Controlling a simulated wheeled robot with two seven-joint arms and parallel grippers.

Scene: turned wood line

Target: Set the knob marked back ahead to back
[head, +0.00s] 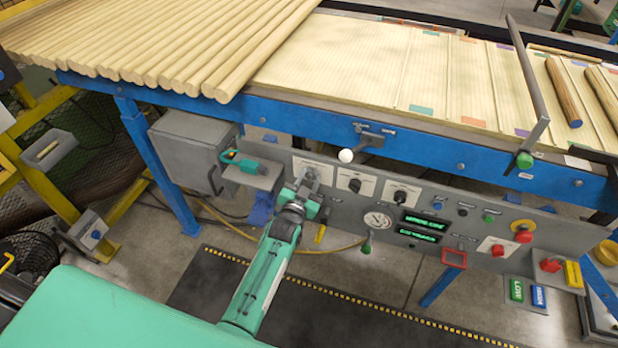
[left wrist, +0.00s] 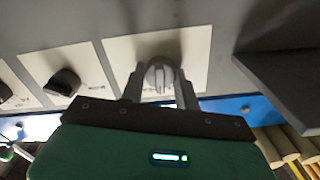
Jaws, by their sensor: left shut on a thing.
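My left gripper (head: 308,182) reaches the front control panel at the leftmost of three white plates. In the left wrist view its two fingers (left wrist: 160,90) stand on either side of a grey rotary knob (left wrist: 159,76) on a white plate (left wrist: 196,50), shut on it. The knob's ridge points roughly up and down in that view. The lettering on this plate is hidden or too blurred to read, so I cannot tell its marks. In the head view the gripper mostly covers this knob. My right gripper is not in view.
Two dark knobs (head: 355,185) (head: 400,195) sit to the right on their own plates. A white-ball lever (head: 345,156) stands above, close to the gripper. A shelf with a teal tool (head: 248,165) juts out to the left. A gauge (head: 377,220) and red buttons are further right.

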